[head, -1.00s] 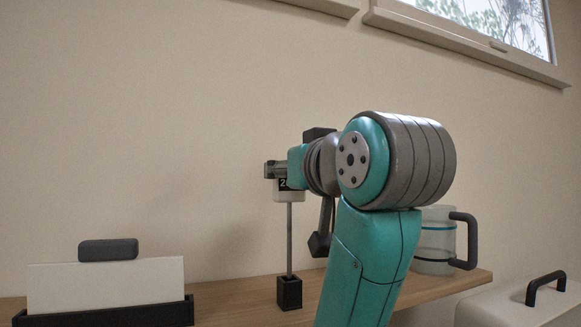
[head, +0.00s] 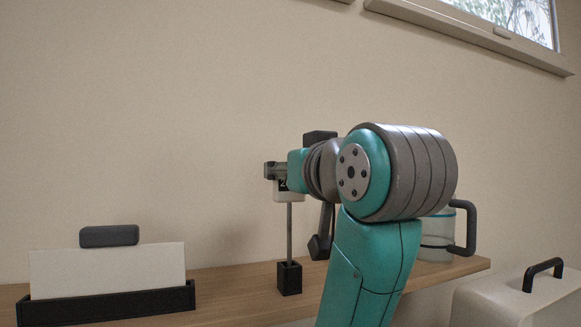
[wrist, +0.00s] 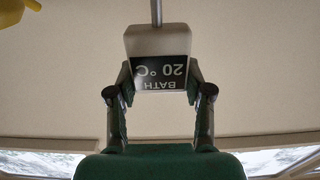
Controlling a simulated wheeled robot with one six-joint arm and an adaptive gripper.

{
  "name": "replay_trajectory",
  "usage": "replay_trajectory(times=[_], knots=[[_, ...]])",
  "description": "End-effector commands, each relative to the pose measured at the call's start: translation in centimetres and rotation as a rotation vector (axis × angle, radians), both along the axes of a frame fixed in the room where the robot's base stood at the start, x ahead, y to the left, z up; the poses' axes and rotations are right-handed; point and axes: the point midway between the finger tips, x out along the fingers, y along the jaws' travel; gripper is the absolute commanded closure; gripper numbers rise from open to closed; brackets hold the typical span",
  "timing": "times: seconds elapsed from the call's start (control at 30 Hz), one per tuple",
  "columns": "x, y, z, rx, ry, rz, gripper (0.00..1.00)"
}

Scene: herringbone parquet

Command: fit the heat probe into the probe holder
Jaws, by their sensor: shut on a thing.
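The heat probe (head: 288,196) has a white head with a black label and a thin grey rod (head: 289,232) pointing straight down. In the wrist view its label (wrist: 160,72) reads "BATH 20 °C" upside down. My gripper (head: 276,171) is shut on the head, with one finger on each side in the wrist view (wrist: 160,85). The probe holder (head: 289,278) is a small black block on the wooden shelf. The rod's lower end meets the holder's top and appears to be inside it; its tip is hidden.
A white panel (head: 107,269) with a dark grip stands in a black tray (head: 110,307) at the left. A clear jug (head: 437,233) with a dark handle stands right, partly behind my arm. A pale case (head: 515,305) is at lower right. The wall is close behind the shelf (head: 235,280).

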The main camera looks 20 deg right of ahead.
Motion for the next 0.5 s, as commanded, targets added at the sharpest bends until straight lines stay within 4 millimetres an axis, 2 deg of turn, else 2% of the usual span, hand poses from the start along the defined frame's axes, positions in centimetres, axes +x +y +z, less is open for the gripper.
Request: replay_trajectory(times=[0.5], knots=[[-0.01, 0.00, -1.13, 0.000, 0.000, 0.000, 0.89]])
